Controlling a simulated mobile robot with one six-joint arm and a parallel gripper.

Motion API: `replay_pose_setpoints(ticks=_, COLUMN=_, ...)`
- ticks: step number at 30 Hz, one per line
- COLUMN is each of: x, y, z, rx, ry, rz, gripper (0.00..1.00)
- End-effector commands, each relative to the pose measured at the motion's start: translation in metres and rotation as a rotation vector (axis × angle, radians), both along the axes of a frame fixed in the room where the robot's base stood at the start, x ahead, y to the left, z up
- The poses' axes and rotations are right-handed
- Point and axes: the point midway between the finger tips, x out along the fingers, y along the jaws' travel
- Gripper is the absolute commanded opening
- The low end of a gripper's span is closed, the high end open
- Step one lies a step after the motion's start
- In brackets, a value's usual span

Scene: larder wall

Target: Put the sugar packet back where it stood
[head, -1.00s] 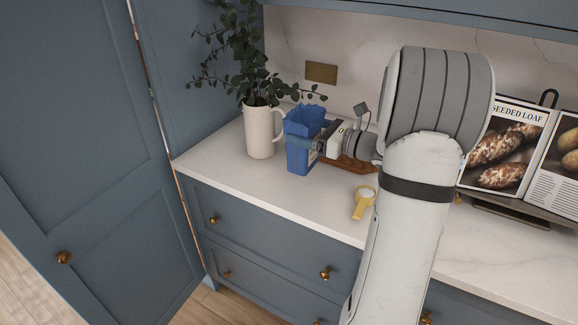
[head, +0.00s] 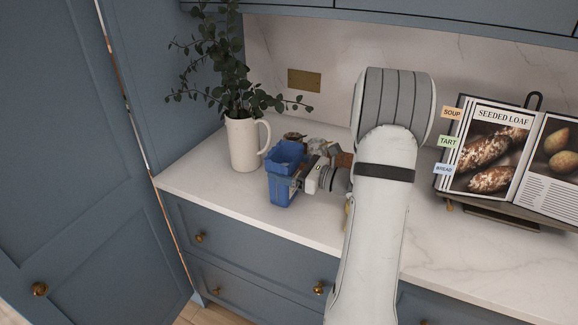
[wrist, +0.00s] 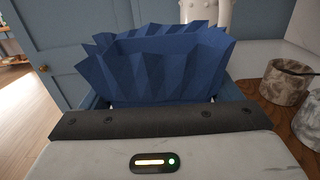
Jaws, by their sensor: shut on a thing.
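The sugar packet (head: 282,181) is a blue paper bag with a crimped, open-looking top. It stands roughly upright at the left part of the counter, in front and to the right of the white jug. My gripper (head: 297,184) comes from the right and is shut on the packet. In the wrist view the packet (wrist: 165,70) fills the middle, just beyond the dark gripper edge, and its lower part is hidden. I cannot tell whether its base touches the counter.
A white jug (head: 243,146) with leafy stems stands behind left. Small stone pots (wrist: 285,82) sit on a wooden board (wrist: 272,113) beside the packet. A cookbook (head: 490,150) stands on the right. The counter's front left (head: 220,197) is clear.

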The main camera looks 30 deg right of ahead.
Motion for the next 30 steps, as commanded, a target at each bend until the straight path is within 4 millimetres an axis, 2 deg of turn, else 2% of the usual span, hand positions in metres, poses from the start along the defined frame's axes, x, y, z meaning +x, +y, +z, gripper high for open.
replay_pose_setpoints(ticks=10, x=0.000, y=0.000, z=-0.004, rx=0.000, ry=-0.003, rz=-0.001, gripper=0.49)
replay_pose_setpoints(ticks=11, x=0.000, y=0.000, z=-0.003, rx=0.000, ry=-0.001, rz=-0.001, gripper=0.86)
replay_pose_setpoints(ticks=16, x=0.000, y=0.000, z=-0.003, rx=0.000, ry=-0.001, rz=-0.001, gripper=1.00)
replay_pose_setpoints(ticks=25, x=0.000, y=-0.001, z=0.003, rx=0.000, ry=-0.001, rz=-0.001, gripper=1.00)
replay_pose_setpoints(ticks=30, x=-0.020, y=-0.018, z=-0.001, rx=0.000, ry=-0.002, rz=-0.007, gripper=1.00)
